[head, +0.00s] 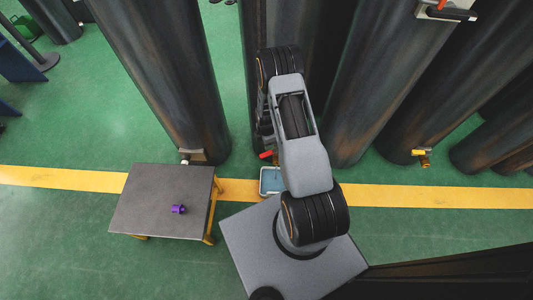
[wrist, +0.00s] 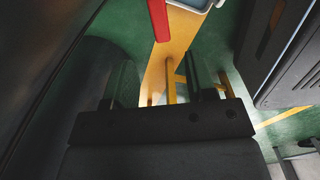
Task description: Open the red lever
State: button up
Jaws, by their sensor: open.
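A red lever (head: 266,154) shows in the head view as a short piece just left of my arm, most of it hidden behind the arm. In the wrist view a red bar (wrist: 158,18), likely the same lever, comes in from the top edge, beyond my fingertips and apart from them. My gripper (wrist: 163,85) shows in the wrist view with its two dark fingers spread and nothing between them. In the head view the gripper is hidden by my arm.
A grey table (head: 140,205) at left holds a purple part (head: 178,209). A pale tray (head: 264,185) lies beside my arm. Large dark cylinders (head: 165,70) stand close around. A yellow valve (head: 424,158) and a panel with an orange-red handle (head: 452,4) are at right.

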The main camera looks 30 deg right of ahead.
aim_at(266, 154)
notch_tip(266, 154, down, 10)
jog(key=b, duration=0.2)
jog(key=shift+r+b, duration=0.15)
jog(key=shift+b, duration=0.25)
jog(key=shift+c, duration=0.5)
grip_shut()
jog(key=shift+s, duration=0.1)
